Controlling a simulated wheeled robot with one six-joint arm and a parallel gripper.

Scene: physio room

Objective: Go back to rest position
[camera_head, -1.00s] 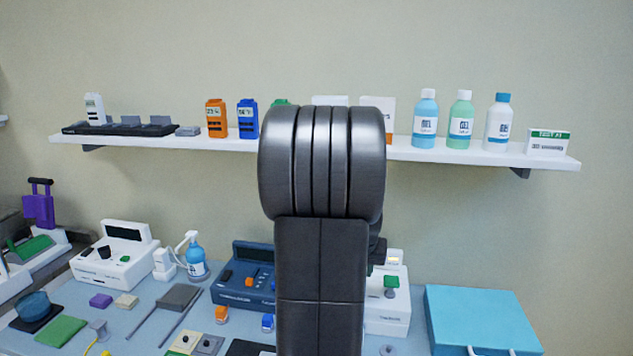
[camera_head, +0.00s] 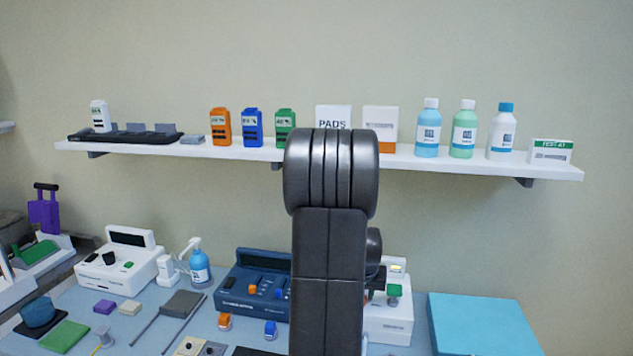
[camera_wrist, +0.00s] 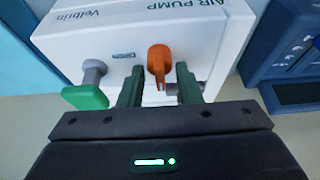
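My gripper (camera_wrist: 159,88) shows in the wrist view with two dark green fingers apart and nothing held between them. It faces a white air pump (camera_wrist: 200,30), with an orange lever (camera_wrist: 158,60) behind the gap between the fingertips. A green knob (camera_wrist: 86,97) on a grey stem is left of the fingers. In the head view the air pump (camera_head: 392,322) stands on the table, partly behind my arm. My arm rises in the middle of that view and hides my gripper.
A blue device (camera_head: 240,300) stands left of my arm, a light blue box (camera_head: 480,325) to the right. Behind, a wall shelf (camera_head: 240,152) holds several bottles, boxes and coloured units. A spray bottle (camera_head: 199,268) and a white device (camera_head: 118,265) stand further left.

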